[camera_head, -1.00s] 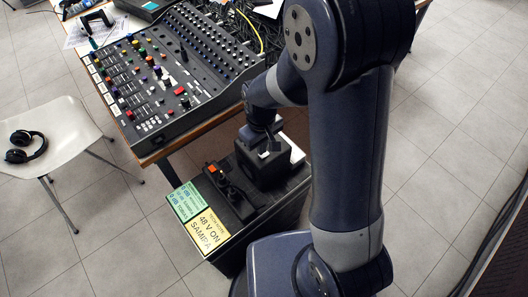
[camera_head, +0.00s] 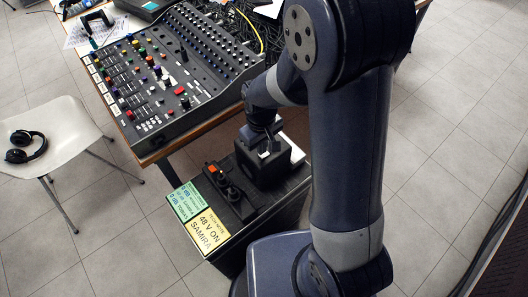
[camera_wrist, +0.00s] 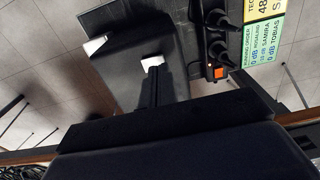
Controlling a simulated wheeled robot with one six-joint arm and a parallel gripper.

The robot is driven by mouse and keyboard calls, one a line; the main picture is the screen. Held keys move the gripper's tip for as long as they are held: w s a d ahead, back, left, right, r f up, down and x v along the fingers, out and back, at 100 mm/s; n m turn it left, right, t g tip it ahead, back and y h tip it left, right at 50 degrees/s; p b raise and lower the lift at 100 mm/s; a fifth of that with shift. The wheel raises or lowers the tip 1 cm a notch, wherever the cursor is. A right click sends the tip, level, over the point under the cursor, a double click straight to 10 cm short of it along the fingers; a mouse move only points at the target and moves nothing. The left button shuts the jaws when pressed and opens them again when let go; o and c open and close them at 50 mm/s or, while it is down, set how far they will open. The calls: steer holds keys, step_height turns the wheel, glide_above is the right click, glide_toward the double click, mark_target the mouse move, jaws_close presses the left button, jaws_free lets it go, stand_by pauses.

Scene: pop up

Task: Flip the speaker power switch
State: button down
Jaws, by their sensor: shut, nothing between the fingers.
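A black box-shaped speaker (camera_head: 285,199) stands below the table corner, with a black strip (camera_head: 231,192) on top. An orange-red switch (camera_head: 212,169) sits at the strip's far end. It also shows in the wrist view (camera_wrist: 219,72), right of my fingers, beside black plugs (camera_wrist: 217,34). I cannot tell which way the switch is set. My gripper (camera_head: 264,151) is over the speaker's far right part, to the right of the switch and apart from it. In the wrist view my gripper (camera_wrist: 152,64) is shut and empty, with pale fingertips together.
Yellow (camera_head: 207,231) and green (camera_head: 184,202) labels lie beside the strip. A mixing console (camera_head: 180,75) stands on the table above the speaker. A white chair (camera_head: 55,135) with headphones (camera_head: 26,146) is at left. Tiled floor is clear at lower left and right.

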steer(key=shift+f+b, duration=0.7)
steer(key=shift+f, duration=0.2)
stand_by(0.4)
steer(key=shift+r+p, duration=2.8)
steer(key=shift+r, duration=0.8)
steer(key=shift+f, duration=0.2)
step_height(320, 180, down, 7)
steer(key=b, duration=0.5)
steer(key=shift+b, duration=0.35)
steer(key=shift+r, duration=0.15)
steer(key=shift+r, duration=0.2)
